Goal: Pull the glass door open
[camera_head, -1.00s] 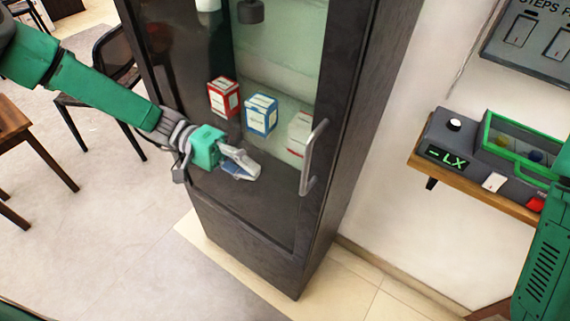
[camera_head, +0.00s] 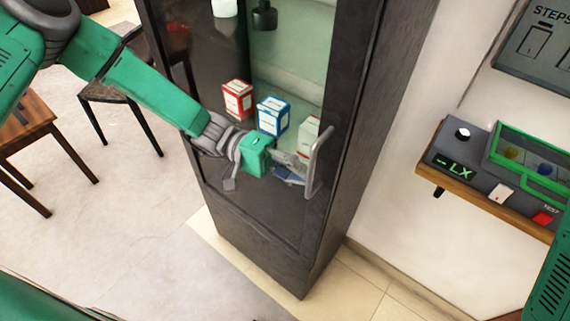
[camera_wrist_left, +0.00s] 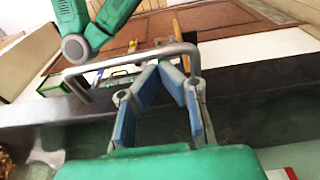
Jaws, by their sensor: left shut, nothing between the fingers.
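The glass door (camera_head: 292,85) is a see-through pane in a dark frame on a tall dark cabinet, and it looks shut. Its grey bar handle (camera_head: 318,165) stands upright at the door's right edge. My left gripper (camera_head: 303,170) is shut and empty, just left of the handle's lower half. In the left wrist view, the handle (camera_wrist_left: 120,62) crosses close beyond the tips of my left gripper (camera_wrist_left: 168,68). I cannot tell whether the tips touch the bar. My right gripper is out of view.
Behind the glass are a red-and-white box (camera_head: 237,99), a blue-and-white box (camera_head: 272,116) and a pale box (camera_head: 308,134). A wall shelf (camera_head: 455,187) with a grey device (camera_head: 470,160) is to the right. Chairs and a table (camera_head: 40,150) are at left.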

